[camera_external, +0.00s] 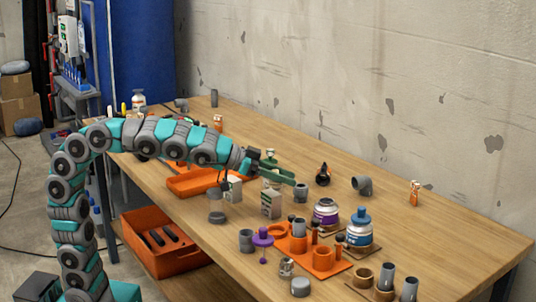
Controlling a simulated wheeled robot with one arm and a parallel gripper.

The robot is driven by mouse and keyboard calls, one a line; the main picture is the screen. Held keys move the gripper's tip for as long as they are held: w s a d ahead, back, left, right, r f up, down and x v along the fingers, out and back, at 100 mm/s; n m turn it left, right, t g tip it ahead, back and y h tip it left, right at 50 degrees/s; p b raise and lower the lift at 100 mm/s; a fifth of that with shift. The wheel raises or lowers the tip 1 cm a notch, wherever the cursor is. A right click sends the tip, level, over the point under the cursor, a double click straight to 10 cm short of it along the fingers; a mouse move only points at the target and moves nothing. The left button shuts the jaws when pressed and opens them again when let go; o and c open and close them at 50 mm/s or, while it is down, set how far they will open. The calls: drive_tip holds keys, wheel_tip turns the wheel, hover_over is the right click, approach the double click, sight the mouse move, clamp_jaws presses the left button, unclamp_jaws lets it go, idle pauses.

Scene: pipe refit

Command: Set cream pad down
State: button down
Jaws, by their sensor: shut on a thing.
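My gripper (268,171) is over the middle of the workbench, at the end of my teal and grey arm. Dark green parts of it reach out to the right. It is shut on the cream pad, which is too small and too covered by the gripper to make out clearly. I cannot tell how far above the wooden bench top (440,215) the gripper is.
An orange holder (322,259), a purple-labelled jar (326,216) and a blue-capped jar (360,230) crowd the front right. A grey elbow (362,186) and a dark bottle (323,175) stand near the wall.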

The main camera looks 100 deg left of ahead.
drive_tip(key=s+a+f+n+g+y+b, duration=0.2)
drive_tip(key=s+a+n+g+y, duration=0.3)
drive_tip(key=s+a, duration=1)
drive_tip(key=s+a+f+n+g+y+b, duration=0.25)
drive_tip(key=s+a+n+y, duration=0.3)
drive_tip(key=s+a, duration=0.95)
drive_tip(key=shift+n+g+h, duration=0.35)
drive_tip(key=shift+h, duration=0.1)
drive_tip(key=w+a, duration=0.4)
drive_tip(key=a, duration=0.1)
drive_tip(key=w+a+f+p, duration=0.1)
drive_tip(key=w+a, duration=0.8)
drive_tip(key=a, duration=0.1)
drive_tip(key=shift+w+a+f+p, duration=0.15)
drive_tip(key=shift+w+a+p, duration=0.1)
drive_tip(key=shift+w+p, duration=0.1)
drive_tip(key=shift+f, duration=1.8)
drive_tip(key=shift+f+b, duration=0.45)
drive_tip(key=shift+f, duration=0.05)
drive_tip(key=shift+f, duration=0.1)
